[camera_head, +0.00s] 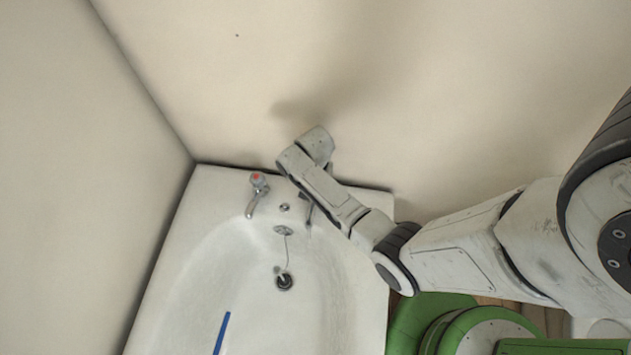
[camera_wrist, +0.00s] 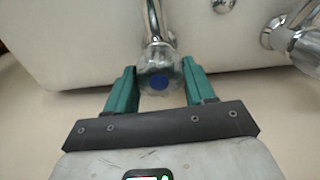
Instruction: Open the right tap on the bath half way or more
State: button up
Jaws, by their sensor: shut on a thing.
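The right tap (camera_wrist: 160,82) has a clear knob with a blue dot on top and a chrome spout, seen in the wrist view. My gripper (camera_wrist: 158,67) is shut on this knob, with one teal finger on each side. In the head view my arm hides the knob and my gripper; only part of the tap's spout (camera_head: 308,213) shows below the arm. The white bath (camera_head: 180,240) stands in the wall corner. How far the tap is turned cannot be told, and no water is visible.
The left tap (camera_head: 258,182), with a red dot, stands left of my arm and also shows in the wrist view (camera_wrist: 285,37). A plug (camera_head: 284,281) on a chain and a blue strip (camera_head: 222,333) are in the bath. The wall is close behind the taps.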

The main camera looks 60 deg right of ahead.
jog(key=n+p, duration=0.1)
jog(key=n, duration=0.2)
jog(key=shift+w+r+n, duration=0.1)
jog(key=shift+n, duration=0.2)
jog(key=n+p, duration=0.1)
jog(key=n, duration=0.2)
jog(key=shift+n, duration=0.3)
jog(key=n, duration=0.4)
jog(key=shift+w+a+n+p, duration=0.1)
jog(key=shift+a+n+p, duration=0.05)
jog(key=shift+n+p, duration=0.2)
jog(key=shift+n, duration=1.65)
jog(key=o, duration=1)
jog(key=shift+a, duration=0.1)
jog(key=shift+c, duration=0.2)
notch_tip(320, 180, up, 11)
jog(key=p, duration=0.1)
jog(key=shift+f+p, duration=0.2)
jog(key=shift+p, duration=0.1)
